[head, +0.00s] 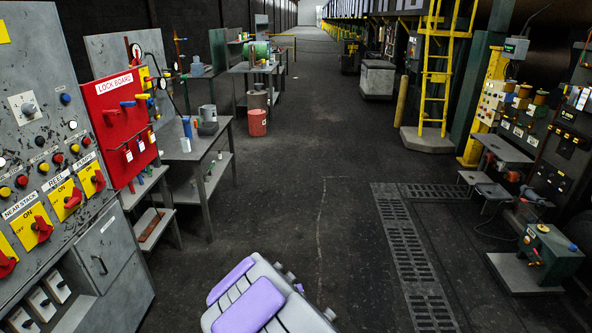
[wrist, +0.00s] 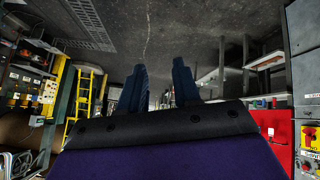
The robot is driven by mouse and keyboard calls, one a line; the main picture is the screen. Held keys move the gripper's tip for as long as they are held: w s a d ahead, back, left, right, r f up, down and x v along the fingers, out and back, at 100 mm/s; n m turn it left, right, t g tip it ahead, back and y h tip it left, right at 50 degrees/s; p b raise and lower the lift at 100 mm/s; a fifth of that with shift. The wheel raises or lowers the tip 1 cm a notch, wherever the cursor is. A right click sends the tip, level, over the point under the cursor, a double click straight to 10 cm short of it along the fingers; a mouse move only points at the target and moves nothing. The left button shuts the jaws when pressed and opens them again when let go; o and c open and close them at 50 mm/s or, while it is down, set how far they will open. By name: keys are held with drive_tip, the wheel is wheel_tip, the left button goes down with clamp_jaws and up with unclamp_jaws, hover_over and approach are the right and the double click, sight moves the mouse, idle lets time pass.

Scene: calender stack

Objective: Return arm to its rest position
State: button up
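My gripper (wrist: 160,68) shows in the wrist view as two dark blue fingers standing apart, with bare floor visible between them. It is open and empty, and nothing touches the fingers. The wrist picture appears upside down, with the floor at the top. A purple and dark grey part of my own arm fills the bottom of that view. In the head view, grey and purple parts of my own body show at the bottom centre; the gripper fingers cannot be made out there.
A control panel (head: 30,130) and red lock board (head: 118,125) stand at the left, beside grey workbenches (head: 205,150). A yellow ladder (head: 437,70), machinery and a green unit (head: 552,255) line the right. The central dark floor (head: 300,170) is open, with a floor grate (head: 405,245) to its right.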

drive_tip(key=s+d+r+m+g, duration=0.3)
drive_tip(key=s+d+r+g, duration=0.2)
drive_tip(key=s+d+r, duration=0.8)
drive_tip(key=s+d+r+g, duration=0.1)
drive_tip(key=s+r+g, duration=0.1)
drive_tip(key=s, duration=1.2)
drive_tip(key=s+d+r+g, duration=0.2)
drive_tip(key=s+r+g, duration=0.1)
drive_tip(key=s, duration=1)
drive_tip(key=shift+s+r+y, duration=0.3)
drive_tip(key=shift+s+y, duration=0.1)
drive_tip(key=shift+a, duration=0.15)
